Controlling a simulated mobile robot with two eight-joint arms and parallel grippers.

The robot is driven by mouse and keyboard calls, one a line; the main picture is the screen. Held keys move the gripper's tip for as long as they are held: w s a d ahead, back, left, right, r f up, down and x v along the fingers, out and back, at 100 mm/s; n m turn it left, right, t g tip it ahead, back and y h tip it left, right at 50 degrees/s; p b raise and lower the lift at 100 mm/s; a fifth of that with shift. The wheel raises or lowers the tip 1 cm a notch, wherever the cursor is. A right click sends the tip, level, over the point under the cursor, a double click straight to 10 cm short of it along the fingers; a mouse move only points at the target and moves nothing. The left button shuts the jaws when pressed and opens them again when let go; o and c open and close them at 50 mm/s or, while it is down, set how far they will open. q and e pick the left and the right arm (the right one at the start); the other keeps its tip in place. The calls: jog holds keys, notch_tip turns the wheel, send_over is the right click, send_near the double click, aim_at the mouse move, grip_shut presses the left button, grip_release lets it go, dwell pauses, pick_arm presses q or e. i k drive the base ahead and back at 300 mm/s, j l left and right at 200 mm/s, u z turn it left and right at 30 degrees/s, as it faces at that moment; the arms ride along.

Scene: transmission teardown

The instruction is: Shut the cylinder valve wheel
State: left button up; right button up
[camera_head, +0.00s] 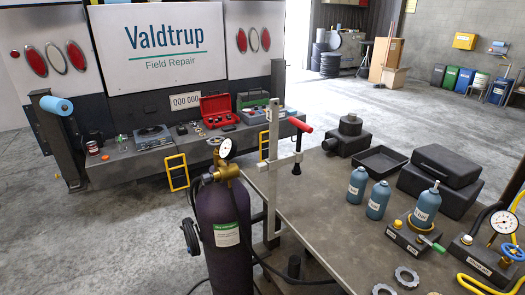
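A dark purple gas cylinder (222,255) stands upright in the lower middle, left of the workbench. It has a white and green label. A brass valve (226,172) with a round white gauge (226,148) sits on its top. A small dark knob (206,178) shows at the left side of the valve; I cannot tell whether it is the valve wheel. A black rounded part (189,237) hangs at the cylinder's left side; its nature is unclear. Neither of my grippers is in view.
A grey workbench (330,225) fills the right, carrying blue bottles (377,200), black cases (445,168) and a gauge (503,222). A post with a red handle (305,125) stands at its left corner. A dark hose runs by the cylinder. Floor at left is clear.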

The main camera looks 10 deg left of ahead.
aim_at(218, 143)
jog(key=i+j, duration=0.1)
jog(key=j, duration=0.25)
jog(key=i+j, duration=0.1)
jog(key=j, duration=0.3)
jog(key=i+j, duration=0.15)
jog(key=j, duration=0.2)
jog(key=i+j, duration=0.1)
jog(key=j, duration=0.25)
jog(key=i+j, duration=0.1)
jog(key=j, duration=0.3)
